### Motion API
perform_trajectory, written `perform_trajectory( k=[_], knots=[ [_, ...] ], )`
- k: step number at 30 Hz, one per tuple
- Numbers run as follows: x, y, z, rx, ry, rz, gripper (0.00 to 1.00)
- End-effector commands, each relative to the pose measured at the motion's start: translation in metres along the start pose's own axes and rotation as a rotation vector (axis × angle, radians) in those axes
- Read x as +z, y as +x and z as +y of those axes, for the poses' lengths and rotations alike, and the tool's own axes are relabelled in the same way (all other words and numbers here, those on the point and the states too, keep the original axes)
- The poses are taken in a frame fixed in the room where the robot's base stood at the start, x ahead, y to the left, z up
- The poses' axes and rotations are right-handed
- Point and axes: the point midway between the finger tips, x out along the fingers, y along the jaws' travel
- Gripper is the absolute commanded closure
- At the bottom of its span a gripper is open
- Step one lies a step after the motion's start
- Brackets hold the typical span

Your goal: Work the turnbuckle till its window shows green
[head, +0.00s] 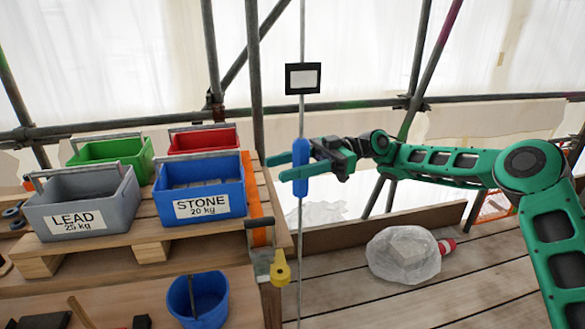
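The turnbuckle is a blue spindle-shaped body (301,151) on a thin upright rod (301,225). Above it on the rod is a small black-framed window (302,78), whose face shows pale grey-white, with no green seen. My gripper (288,167) has teal fingers and reaches in from the right at the turnbuckle's height. One finger passes in front of the blue body and the other behind it, so the body stands between them. Whether the fingers press on it or stand slightly apart is too small to tell.
A grey LEAD crate (85,204), a blue STONE crate (199,190), a green crate (110,150) and a red crate (203,139) stand on pallets at left. A blue bucket (198,300) and yellow-tagged hook (280,270) are below. A wrapped bundle (403,255) lies on planks. Scaffold poles cross behind.

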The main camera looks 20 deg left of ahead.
Motion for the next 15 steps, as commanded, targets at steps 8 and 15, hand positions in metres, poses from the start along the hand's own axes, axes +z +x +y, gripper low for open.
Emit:
perform_trajectory(
  k=[8, 15],
  knots=[
    [0.001, -0.009, 0.000, -0.004, 0.000, 0.003, 0.53],
    [0.001, -0.049, 0.002, -0.001, -0.002, 0.006, 0.53]
  ],
)
